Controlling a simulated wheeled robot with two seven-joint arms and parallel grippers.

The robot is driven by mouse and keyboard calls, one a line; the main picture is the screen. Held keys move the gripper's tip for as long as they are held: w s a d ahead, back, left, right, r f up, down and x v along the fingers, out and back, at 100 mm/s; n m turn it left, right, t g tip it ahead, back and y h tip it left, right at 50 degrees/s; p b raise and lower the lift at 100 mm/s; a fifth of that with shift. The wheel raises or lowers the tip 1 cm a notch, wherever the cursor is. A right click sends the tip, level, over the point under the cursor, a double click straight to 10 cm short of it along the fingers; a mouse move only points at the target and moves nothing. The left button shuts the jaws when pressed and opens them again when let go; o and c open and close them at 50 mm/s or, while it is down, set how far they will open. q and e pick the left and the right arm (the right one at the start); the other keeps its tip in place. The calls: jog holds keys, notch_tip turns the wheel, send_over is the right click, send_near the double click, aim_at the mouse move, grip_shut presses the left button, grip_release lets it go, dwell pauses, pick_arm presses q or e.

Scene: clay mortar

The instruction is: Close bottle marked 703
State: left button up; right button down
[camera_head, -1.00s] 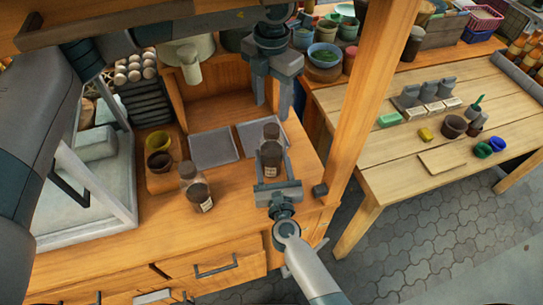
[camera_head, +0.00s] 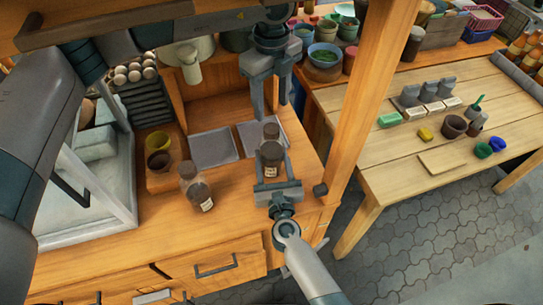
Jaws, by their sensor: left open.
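Two brown bottles with pale labels stand on the wooden workbench (camera_head: 150,222). One bottle (camera_head: 198,190) is left of centre, apart from both grippers; the other bottle (camera_head: 271,153) is nearer the bench's right end. The label numbers are too small to read, so I cannot tell which is 703. My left gripper (camera_head: 267,112) points down, open and empty, behind and above the right-hand bottle. My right gripper (camera_head: 272,163) comes from the front, with a finger on each side of that bottle. I cannot tell whether its fingers touch the glass. No separate lid can be made out.
Two grey trays (camera_head: 213,148) lie on the bench behind the bottles. Small pots (camera_head: 158,152) stand at the left. A wooden post (camera_head: 358,110) rises at the bench's right. A second table (camera_head: 400,180) with clay tools stands beyond it.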

aim_at(272, 128)
pick_arm(q)
jog(key=n, duration=0.4)
jog(key=shift+f, duration=0.15)
dwell(0.4)
jog(key=shift+f, duration=3.85)
jog(key=c, duration=1.1)
